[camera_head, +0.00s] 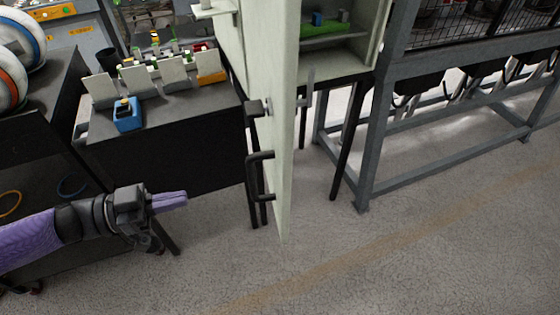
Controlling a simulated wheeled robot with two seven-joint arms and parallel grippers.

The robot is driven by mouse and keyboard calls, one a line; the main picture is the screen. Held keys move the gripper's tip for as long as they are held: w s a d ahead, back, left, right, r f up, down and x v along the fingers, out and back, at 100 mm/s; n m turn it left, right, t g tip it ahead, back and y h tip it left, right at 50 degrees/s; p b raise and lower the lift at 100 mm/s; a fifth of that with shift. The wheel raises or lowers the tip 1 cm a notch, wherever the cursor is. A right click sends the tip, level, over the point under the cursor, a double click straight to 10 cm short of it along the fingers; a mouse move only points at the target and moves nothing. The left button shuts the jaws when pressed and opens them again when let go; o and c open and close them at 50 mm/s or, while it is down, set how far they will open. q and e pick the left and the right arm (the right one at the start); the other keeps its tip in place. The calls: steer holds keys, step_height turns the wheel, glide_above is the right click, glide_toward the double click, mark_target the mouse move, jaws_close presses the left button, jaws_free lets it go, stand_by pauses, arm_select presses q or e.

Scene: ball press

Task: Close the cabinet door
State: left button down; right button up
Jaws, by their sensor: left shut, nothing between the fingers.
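The cabinet (372,38) is pale green-white and stands at the top middle, with a shelf inside holding a green and a blue item. Its door (283,150) stands open, swung out toward me and seen nearly edge-on. A black handle (259,175) and a black latch (257,107) sit on the door's left face. My left gripper (184,200) is shut and empty, left of the door and apart from it, lower than the handle. My right gripper is not in view.
A black table (190,116) with white holders and a blue item (127,115) stands left of the door. A grey metal frame (375,140) stands to the right. The floor (400,240) in front and to the right is clear.

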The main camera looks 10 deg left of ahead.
mark_target(278, 182)
arm_select(q)
steer(key=shift+m+g+h, duration=0.4)
steer(key=shift+g, duration=0.2)
steer(key=x, duration=0.4)
steer(key=r+b+x, duration=0.1)
steer(key=x, duration=0.4)
steer(key=s+x, duration=0.1)
steer(key=x, duration=0.3)
steer(key=shift+d+r, duration=0.4)
steer(key=shift+w+d, duration=0.35)
steer(key=shift+d, duration=0.3)
steer(key=shift+d, duration=0.1)
